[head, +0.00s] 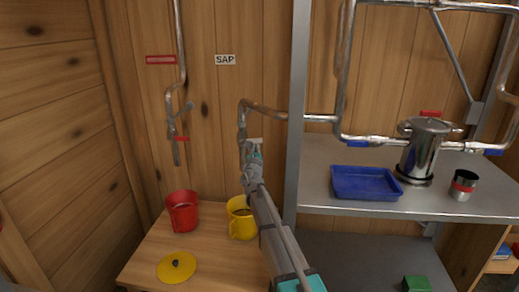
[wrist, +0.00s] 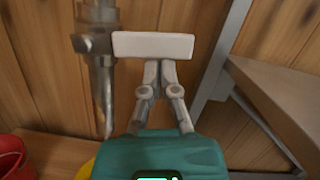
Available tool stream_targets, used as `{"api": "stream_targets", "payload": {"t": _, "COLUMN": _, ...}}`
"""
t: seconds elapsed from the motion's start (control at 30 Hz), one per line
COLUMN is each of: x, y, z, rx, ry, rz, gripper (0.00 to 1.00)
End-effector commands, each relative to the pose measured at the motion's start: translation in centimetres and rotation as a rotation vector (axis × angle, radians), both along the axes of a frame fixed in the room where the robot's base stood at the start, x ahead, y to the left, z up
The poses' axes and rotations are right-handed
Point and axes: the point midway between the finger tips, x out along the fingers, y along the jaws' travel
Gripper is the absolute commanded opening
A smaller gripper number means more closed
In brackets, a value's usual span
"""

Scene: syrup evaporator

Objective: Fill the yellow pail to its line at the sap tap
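The yellow pail (head: 243,226) stands upright on the wooden table under the sap tap (head: 243,138). My arm covers its right side, and I cannot tell its fill level or line. A yellow edge shows at the bottom of the wrist view (wrist: 86,170). The tap's metal spout (wrist: 102,75) points down; a shiny, tapering streak hangs below it, and I cannot tell whether it is liquid. My gripper (head: 254,156) is at the tap's pale handle (head: 255,141). In the wrist view its fingers (wrist: 160,68) are nearly together at the handle bar (wrist: 153,46), their tips partly hidden.
A red pail (head: 182,212) stands left of the yellow one, with a yellow lid (head: 176,267) in front. Another tap (head: 177,130) hangs above the red pail. A metal post (head: 297,110) and shelf with a blue tray (head: 365,184), metal pot (head: 421,155) and cup (head: 462,185) stand right.

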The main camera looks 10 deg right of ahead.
Motion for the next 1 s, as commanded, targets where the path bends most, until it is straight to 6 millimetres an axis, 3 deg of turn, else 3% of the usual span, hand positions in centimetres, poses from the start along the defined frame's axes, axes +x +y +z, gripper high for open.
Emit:
{"api": "stream_targets", "payload": {"t": 0.5, "x": 0.0, "y": 1.2, "z": 3.6, "rx": -0.432, "ry": 0.106, "rz": 0.012, "gripper": 0.0}}
{"api": "stream_targets", "payload": {"t": 1.0, "x": 0.1, "y": 2.1, "z": 4.9, "rx": -0.422, "ry": 0.104, "rz": 0.014, "gripper": 0.0}}
